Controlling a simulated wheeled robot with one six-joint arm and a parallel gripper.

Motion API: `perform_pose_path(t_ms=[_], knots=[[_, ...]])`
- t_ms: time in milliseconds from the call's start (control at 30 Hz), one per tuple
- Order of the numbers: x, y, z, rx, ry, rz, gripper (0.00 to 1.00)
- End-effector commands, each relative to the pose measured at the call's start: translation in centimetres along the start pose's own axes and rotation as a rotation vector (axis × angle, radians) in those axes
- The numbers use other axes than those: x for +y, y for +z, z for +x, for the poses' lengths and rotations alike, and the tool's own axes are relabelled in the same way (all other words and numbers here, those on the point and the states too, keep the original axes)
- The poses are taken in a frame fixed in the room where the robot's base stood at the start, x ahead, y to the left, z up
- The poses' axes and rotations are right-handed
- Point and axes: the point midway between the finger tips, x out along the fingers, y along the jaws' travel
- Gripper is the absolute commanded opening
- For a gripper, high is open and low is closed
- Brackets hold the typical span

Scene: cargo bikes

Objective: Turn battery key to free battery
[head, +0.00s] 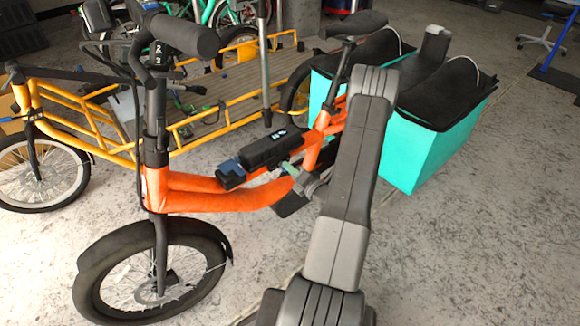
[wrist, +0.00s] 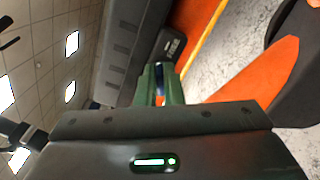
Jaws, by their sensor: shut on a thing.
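The orange bike (head: 190,188) stands upright in the head view. Its black battery (head: 262,152) lies along the sloping orange frame tube. The battery's dark side fills the upper middle of the wrist view (wrist: 122,45). My gripper (head: 287,167) reaches to the battery's near side, by the frame. In the wrist view its green fingers (wrist: 160,84) are close together, pointing at the battery side, with a small dark-blue piece between them. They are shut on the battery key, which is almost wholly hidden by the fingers. I cannot tell how far the key is turned.
Turquoise panniers (head: 430,145) hang at the bike's rear, right of my arm. A yellow cargo bike (head: 190,110) stands close behind. The orange frame (wrist: 260,75) is near my gripper in the wrist view.

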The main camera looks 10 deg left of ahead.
Motion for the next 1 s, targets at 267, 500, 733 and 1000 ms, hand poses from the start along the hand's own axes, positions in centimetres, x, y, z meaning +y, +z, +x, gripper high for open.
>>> perform_pose_path(t_ms=[267,500,733,1000], knots=[[-0.06,0.05,-0.03,0.0,-0.001,0.238,0.0],[-0.22,-0.04,-0.04,0.0,-0.001,0.39,0.0],[-0.31,-0.07,-0.04,0.0,-0.001,0.468,0.0],[-0.36,-0.08,-0.03,0.0,-0.001,0.495,0.0]])
